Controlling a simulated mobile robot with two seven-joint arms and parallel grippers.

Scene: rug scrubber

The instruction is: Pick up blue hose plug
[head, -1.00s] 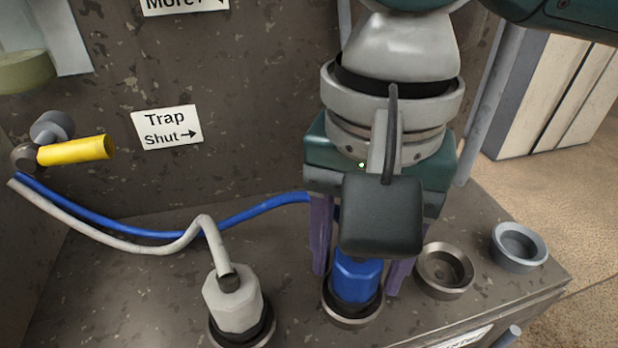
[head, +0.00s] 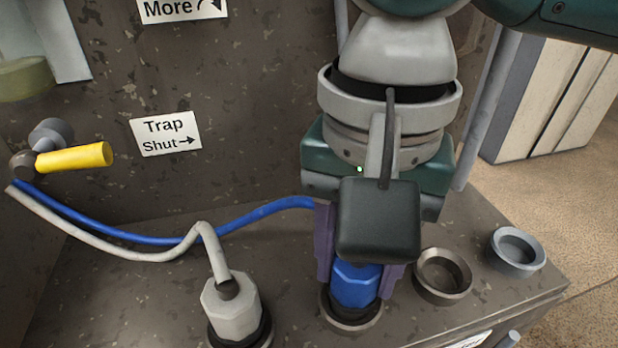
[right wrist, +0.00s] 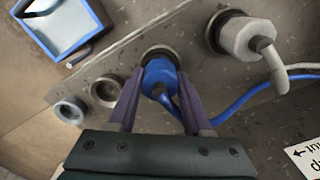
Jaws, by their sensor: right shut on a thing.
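The blue hose plug (head: 355,284) sits upright in a round socket (head: 350,318) on the brown metal ledge. It also shows in the right wrist view (right wrist: 160,74), with its blue hose (right wrist: 240,102) running off to the right. My right gripper (head: 353,280) points down over the plug. Its purple fingers are shut on the plug, one on each side, as the right wrist view (right wrist: 158,92) also shows. The top of the plug is hidden in the head view by my wrist camera. My left gripper is not in view.
A grey hose plug (head: 232,308) stands in a socket to the left. Two empty round sockets, one brown (head: 442,275) and one grey (head: 517,251), are to the right. A yellow-handled valve (head: 75,158) sticks out at the left, and a wall rises behind the ledge.

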